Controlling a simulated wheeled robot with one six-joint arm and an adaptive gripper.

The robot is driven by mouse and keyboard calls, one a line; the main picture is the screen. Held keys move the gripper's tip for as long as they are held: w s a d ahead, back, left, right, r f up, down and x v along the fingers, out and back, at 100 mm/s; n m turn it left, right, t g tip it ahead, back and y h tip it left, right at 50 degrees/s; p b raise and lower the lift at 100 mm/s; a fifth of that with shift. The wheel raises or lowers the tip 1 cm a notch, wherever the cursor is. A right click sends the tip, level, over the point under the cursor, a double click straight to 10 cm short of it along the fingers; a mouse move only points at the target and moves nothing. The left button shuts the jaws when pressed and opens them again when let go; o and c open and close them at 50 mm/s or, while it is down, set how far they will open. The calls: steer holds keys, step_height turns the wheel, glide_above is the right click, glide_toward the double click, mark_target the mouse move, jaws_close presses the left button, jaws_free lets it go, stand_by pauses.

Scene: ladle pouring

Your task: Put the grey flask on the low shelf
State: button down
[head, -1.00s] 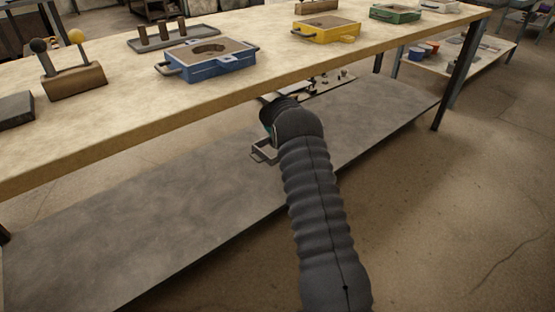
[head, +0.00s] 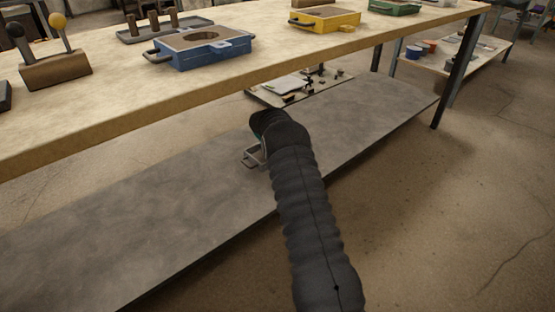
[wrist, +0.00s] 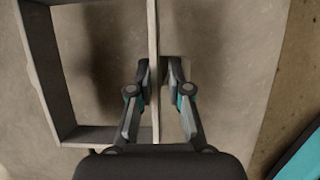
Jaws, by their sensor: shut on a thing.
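The grey flask (wrist: 41,75) is an open rectangular frame. In the wrist view my gripper (wrist: 159,75) has one finger on each side of its right wall and is shut on it. In the head view a corner of the grey flask (head: 252,158) shows left of my wrist, over the low shelf (head: 150,220). The shelf is a wide grey slab under the workbench. My arm hides most of the gripper and part of the flask there. I cannot tell whether the flask touches the shelf.
The workbench top (head: 120,95) overhangs the shelf. On it are a blue flask (head: 205,52), a yellow flask (head: 325,20) and a wooden block with two handles (head: 55,70). The shelf surface around the grey flask is bare. A metal leg (head: 458,75) stands at the right.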

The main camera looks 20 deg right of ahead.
steer(key=shift+f, duration=0.6)
steer(key=c, duration=1.1)
jaws_free()
steer(key=shift+r, duration=0.3)
steer(key=v, duration=0.8)
steer(key=shift+p, duration=0.4)
steer(key=shift+d+r, duration=0.1)
